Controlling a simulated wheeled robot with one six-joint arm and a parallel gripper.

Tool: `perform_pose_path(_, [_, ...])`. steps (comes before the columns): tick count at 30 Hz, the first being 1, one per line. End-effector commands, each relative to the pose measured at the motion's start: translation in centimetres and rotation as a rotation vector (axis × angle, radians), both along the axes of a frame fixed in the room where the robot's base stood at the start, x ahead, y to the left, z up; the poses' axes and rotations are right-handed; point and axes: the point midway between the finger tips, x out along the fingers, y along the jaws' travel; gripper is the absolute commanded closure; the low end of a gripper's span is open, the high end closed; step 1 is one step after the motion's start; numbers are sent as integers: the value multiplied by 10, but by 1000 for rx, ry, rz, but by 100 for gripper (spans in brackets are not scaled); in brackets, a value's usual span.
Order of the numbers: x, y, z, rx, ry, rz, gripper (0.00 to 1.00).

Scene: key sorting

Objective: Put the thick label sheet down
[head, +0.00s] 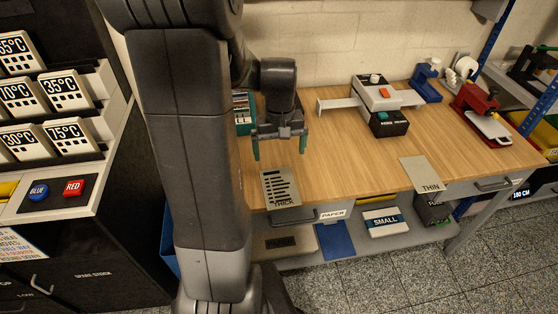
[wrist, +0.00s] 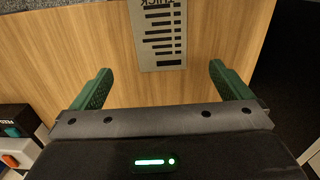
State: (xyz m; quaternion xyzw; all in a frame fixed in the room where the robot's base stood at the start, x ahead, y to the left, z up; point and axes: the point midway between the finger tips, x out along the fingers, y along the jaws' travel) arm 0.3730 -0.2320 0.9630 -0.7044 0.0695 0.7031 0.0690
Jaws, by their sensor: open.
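The thick label sheet (head: 280,186) lies on the wooden bench top near its front edge, marked THICK with black bars. It also shows in the wrist view (wrist: 158,32), at the top middle, flat on the wood. My gripper (head: 280,150) is above the bench, behind the sheet, with its green fingers spread wide. In the wrist view my gripper (wrist: 160,82) is open, with nothing between the fingers and the sheet ahead of them.
A sheet marked THIN (head: 425,174) lies at the bench's front edge to the right. A device with an orange button (head: 380,97) stands at the back, with a red press (head: 478,105) at right. The wooden top (head: 345,155) between is clear.

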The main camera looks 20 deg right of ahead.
Motion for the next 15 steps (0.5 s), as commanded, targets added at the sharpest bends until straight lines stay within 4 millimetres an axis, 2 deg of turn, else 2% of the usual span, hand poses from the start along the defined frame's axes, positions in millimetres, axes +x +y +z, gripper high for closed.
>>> perform_pose_path(15, [-1,1,-93,3,6,0,0])
